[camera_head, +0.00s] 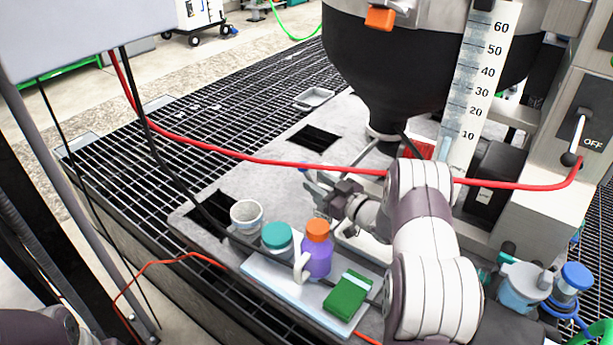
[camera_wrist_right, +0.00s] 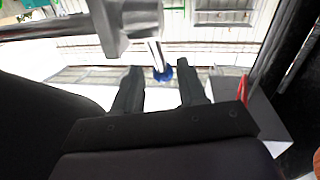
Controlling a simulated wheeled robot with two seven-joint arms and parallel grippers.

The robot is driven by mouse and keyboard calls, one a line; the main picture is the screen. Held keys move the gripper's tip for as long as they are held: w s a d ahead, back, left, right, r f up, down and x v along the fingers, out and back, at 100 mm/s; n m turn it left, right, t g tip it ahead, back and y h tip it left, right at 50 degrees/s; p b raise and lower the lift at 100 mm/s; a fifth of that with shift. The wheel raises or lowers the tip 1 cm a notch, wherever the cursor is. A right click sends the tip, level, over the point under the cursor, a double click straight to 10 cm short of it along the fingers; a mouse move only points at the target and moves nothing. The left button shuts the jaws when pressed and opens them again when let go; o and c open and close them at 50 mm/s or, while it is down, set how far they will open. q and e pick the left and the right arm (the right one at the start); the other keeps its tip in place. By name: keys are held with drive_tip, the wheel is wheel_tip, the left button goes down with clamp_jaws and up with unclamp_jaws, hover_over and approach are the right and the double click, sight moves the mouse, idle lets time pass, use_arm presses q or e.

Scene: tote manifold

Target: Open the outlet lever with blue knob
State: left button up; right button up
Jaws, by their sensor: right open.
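The blue knob (camera_wrist_right: 163,74) shows in the right wrist view at the lower end of a bright metal lever (camera_wrist_right: 155,52). The lever hangs from a grey metal fitting (camera_wrist_right: 126,22). My right gripper (camera_wrist_right: 158,67) is open, and the knob appears between its two fingertips. I cannot tell whether the knob is within the fingers' depth or beyond them; no grip on it shows. In the head view my right gripper (camera_head: 325,188) is below the black hopper (camera_head: 390,75), near its outlet. My left gripper is not in view.
A red hose (camera_head: 270,160) crosses above my right gripper. A switch panel (camera_head: 580,130) stands right.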

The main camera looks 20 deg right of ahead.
sight(310, 177)
drive_tip(key=x, duration=0.6)
clamp_jaws()
drive_tip(key=t+b, duration=0.1)
drive_tip(key=b, duration=0.1)
drive_tip(key=s+d+r+t+y+b, duration=0.1)
drive_tip(key=t+b, duration=0.1)
drive_tip(key=b, duration=0.1)
drive_tip(key=s+t+b, duration=0.1)
drive_tip(key=t+b, duration=0.1)
drive_tip(key=b, duration=0.1)
drive_tip(key=shift+s+d+r+m+y, duration=0.25)
drive_tip(key=shift+r+m+y, duration=0.05)
drive_tip(key=shift+m, duration=0.1)
drive_tip(key=shift+s+d+r+m+t+b, duration=0.4)
drive_tip(key=shift+t+b, duration=0.4)
drive_tip(key=shift+b, duration=0.45)
drive_tip(key=shift+a, duration=0.1)
